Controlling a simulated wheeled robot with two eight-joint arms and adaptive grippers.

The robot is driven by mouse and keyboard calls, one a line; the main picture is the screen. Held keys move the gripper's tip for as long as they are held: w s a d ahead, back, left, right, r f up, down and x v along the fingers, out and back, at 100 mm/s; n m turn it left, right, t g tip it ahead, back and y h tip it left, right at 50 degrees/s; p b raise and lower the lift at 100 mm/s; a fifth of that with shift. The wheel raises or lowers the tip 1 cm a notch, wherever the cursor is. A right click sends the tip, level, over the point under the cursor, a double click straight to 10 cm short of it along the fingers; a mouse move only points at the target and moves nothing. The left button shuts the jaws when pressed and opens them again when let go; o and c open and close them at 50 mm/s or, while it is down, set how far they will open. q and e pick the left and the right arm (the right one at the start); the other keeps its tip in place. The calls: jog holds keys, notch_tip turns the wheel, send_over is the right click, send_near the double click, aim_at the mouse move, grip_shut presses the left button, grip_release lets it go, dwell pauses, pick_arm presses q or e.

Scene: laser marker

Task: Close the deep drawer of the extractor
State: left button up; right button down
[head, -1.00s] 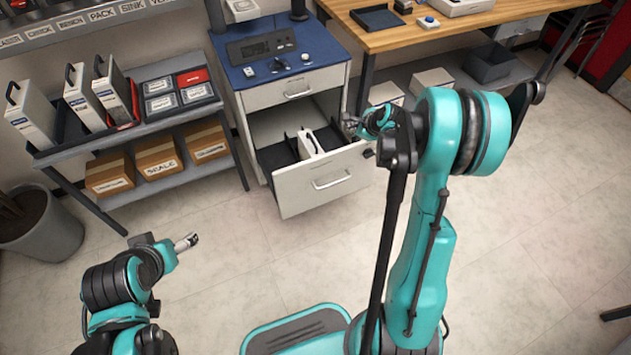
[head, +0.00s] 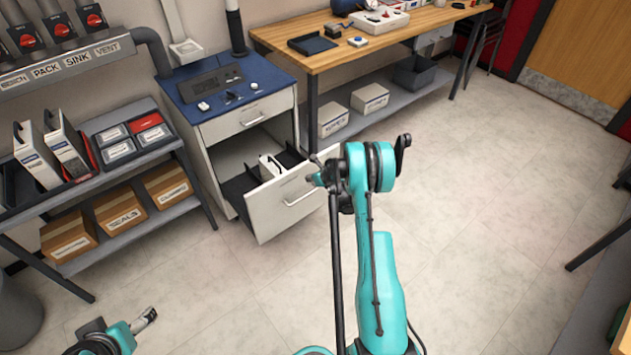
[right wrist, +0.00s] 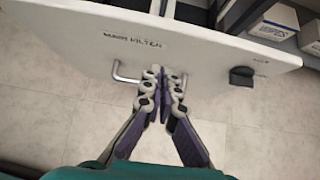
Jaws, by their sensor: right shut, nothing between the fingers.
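The extractor is a white cabinet with a blue top (head: 222,87). Its deep drawer (head: 272,208) stands pulled out below a shut shallow drawer (head: 246,117). The deep drawer holds a white upright piece and dark dividers. My right gripper (head: 316,174) is at the right part of the drawer front. In the right wrist view my right gripper (right wrist: 163,72) is shut and empty, its fingertips before the bar handle (right wrist: 122,76) of the drawer front (right wrist: 70,45). Contact cannot be told. My left gripper (head: 150,315) is low at the left, far from the drawer; its jaws are too small to judge.
A grey shelf unit (head: 95,237) with boxes and binders stands left of the cabinet. A wooden workbench (head: 385,42) stands to its right, with boxes underneath. A black knob (right wrist: 241,76) sticks out from the drawer front. The floor in front is clear.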

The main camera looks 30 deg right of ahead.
aim_at(298, 172)
jog(key=w, duration=0.2)
jog(key=w+f+b, duration=0.1)
jog(key=w, duration=0.1)
jog(key=shift+a+f, duration=0.1)
jog(key=shift+a, duration=0.05)
jog(key=shift+w+b, duration=0.3)
jog(key=shift+w, duration=0.2)
jog(key=shift+w, duration=0.1)
